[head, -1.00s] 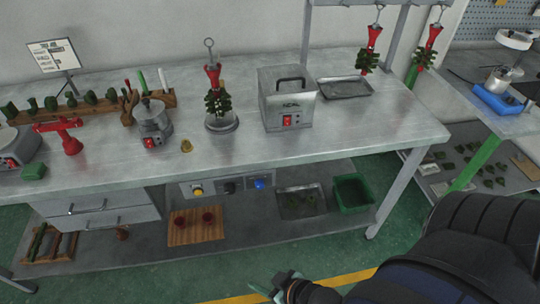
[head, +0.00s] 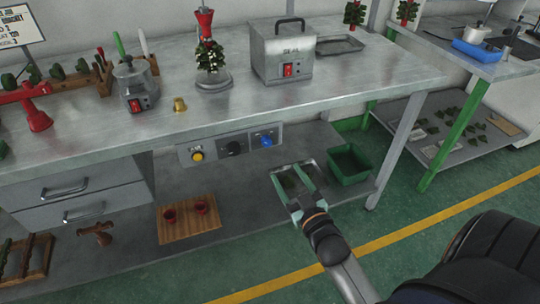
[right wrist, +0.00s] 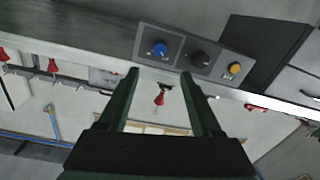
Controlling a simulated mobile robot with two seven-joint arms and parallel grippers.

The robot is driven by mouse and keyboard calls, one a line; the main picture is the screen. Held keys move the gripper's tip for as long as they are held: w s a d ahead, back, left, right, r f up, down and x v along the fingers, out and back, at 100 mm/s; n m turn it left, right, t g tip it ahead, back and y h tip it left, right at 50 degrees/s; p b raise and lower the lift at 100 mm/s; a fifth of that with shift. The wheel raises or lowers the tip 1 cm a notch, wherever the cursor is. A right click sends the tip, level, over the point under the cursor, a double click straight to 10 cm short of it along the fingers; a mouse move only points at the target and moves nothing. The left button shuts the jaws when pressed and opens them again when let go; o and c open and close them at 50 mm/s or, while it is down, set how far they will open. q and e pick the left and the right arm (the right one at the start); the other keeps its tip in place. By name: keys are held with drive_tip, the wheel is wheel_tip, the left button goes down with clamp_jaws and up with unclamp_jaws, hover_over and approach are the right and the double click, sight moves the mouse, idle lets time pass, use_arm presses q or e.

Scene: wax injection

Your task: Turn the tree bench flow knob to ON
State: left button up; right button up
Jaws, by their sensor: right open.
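A grey control panel (head: 216,148) is mounted under the front edge of the steel bench (head: 300,95). It carries a yellow knob (head: 197,156), a black knob (head: 233,148) and a blue knob (head: 266,141). Their labels are too small to read, so I cannot tell which is the flow knob. The panel also shows turned over in the right wrist view, with the blue knob (right wrist: 159,49), black knob (right wrist: 200,59) and yellow knob (right wrist: 234,68). My right gripper (head: 290,172) is open and empty, below and right of the panel, apart from it. My left gripper is out of view.
A lower shelf under the bench holds a wooden board (head: 188,222) with two red pieces, a metal tray and a green bin (head: 350,165). Drawers (head: 75,200) are left of the panel. A bench leg (head: 395,150) stands at the right. The bench edge overhangs the panel.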

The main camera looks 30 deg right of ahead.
sight(268, 144)
drive_tip(key=w, duration=0.4)
drive_tip(key=w+d+b, duration=0.1)
drive_tip(key=w, duration=0.3)
drive_tip(key=w+d, duration=0.1)
drive_tip(key=w, duration=0.3)
drive_tip(key=shift+d+b, duration=0.15)
drive_tip(key=shift+b, duration=0.15)
clamp_jaws()
